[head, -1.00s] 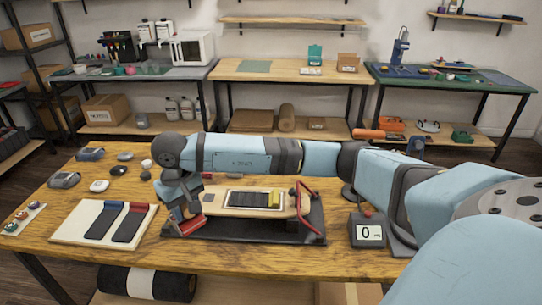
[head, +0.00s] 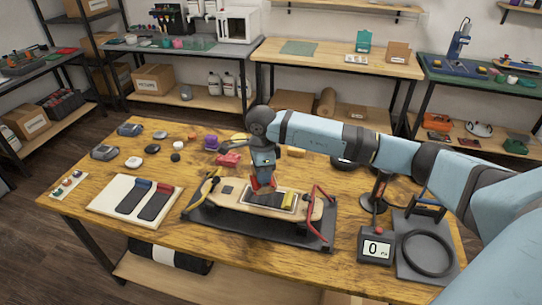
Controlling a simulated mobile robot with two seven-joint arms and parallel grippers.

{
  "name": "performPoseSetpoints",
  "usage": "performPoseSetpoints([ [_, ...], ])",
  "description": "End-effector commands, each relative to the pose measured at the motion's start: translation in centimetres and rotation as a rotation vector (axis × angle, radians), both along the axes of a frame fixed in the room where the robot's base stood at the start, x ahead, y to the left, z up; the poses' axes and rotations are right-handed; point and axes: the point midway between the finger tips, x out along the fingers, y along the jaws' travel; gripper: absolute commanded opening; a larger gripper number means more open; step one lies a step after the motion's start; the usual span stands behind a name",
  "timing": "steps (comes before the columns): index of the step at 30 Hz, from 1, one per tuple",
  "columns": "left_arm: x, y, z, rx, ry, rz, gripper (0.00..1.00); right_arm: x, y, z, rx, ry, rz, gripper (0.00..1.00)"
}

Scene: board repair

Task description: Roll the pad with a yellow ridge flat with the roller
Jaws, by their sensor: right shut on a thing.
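The pad (head: 266,198) is dark, with a yellow ridge (head: 288,201) at its right end. It lies on the wooden board (head: 228,200), a long deck on a black base. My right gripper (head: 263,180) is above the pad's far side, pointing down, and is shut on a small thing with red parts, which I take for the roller. The gripper hides most of it, and I cannot tell whether it touches the pad. My left gripper is not in view.
A red clamp-like part (head: 321,206) stands at the board's right end, a yellow and black one (head: 213,183) at its left. A white tray (head: 104,206) with blue-ridged and red-ridged pads lies left. A readout (head: 376,247) and black ring (head: 427,254) are right.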

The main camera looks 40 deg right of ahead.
Motion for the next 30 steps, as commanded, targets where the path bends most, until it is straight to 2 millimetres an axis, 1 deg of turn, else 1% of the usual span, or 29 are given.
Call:
performPoseSetpoints([
  [1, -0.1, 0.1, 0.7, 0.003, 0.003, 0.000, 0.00, -0.1, -0.7, 0.6, -0.002, 0.002, -0.108, 0.18],
  [3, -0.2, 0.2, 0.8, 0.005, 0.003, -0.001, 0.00, -0.1, -1.4, 0.6, -0.003, 0.002, -0.250, 0.18],
  [6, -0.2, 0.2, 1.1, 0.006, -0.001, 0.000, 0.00, -0.1, -2.3, 0.6, -0.006, 0.002, -0.398, 0.18],
  [9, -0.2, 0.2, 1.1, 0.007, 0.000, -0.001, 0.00, -0.2, -2.7, 0.5, -0.008, 0.001, -0.478, 0.18],
  [14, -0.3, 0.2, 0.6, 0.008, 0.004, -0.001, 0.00, -0.2, -2.8, 0.0, -0.008, 0.001, -0.510, 0.18],
  [17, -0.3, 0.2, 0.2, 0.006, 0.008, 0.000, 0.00, -0.1, -2.8, -0.7, -0.008, 0.001, -0.509, 0.18],
  [27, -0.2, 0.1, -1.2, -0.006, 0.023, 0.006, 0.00, -0.2, -2.7, -4.2, -0.007, 0.002, -0.506, 0.18],
  [30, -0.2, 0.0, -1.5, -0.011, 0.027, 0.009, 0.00, -0.1, -2.7, -4.9, -0.007, 0.001, -0.507, 0.18],
])
